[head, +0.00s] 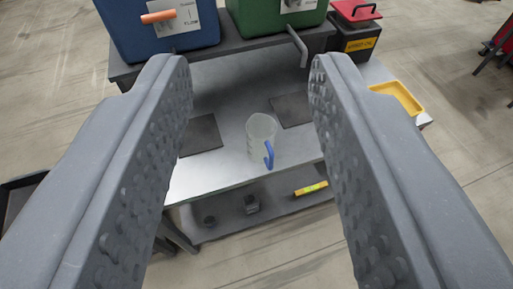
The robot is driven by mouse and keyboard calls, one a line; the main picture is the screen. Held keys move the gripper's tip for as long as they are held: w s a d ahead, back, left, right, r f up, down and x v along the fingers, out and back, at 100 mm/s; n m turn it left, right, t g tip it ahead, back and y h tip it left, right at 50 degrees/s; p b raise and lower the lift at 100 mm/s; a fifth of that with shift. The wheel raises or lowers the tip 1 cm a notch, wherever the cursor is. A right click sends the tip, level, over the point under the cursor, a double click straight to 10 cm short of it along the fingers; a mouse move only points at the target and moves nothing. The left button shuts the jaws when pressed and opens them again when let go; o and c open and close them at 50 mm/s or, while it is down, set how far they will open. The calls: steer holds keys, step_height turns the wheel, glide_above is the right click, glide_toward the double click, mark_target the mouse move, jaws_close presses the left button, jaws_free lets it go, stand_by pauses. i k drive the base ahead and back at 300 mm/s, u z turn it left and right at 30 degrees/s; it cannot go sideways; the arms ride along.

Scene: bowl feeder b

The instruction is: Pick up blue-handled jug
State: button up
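The blue-handled jug (258,137) stands upright on the metal table top, near its front edge. It is a pale translucent jug, and its blue handle faces me, slightly to the right. My gripper (250,75) is open, with its two dark grey padded fingers wide apart on the left and right of the picture. The jug shows between the fingers, farther away and below them. The fingers do not touch it and hold nothing.
The metal table (225,175) has two dark square pads beside the jug. Behind stand a blue bin (160,35), a green bin (270,18) and a dark box with a red lid (356,12). A yellow tray (398,97) is at right. A lower shelf (275,212) holds small items.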

mark_target(261, 129)
steer(key=z, duration=0.1)
steer(key=i, duration=1)
steer(key=u, duration=0.1)
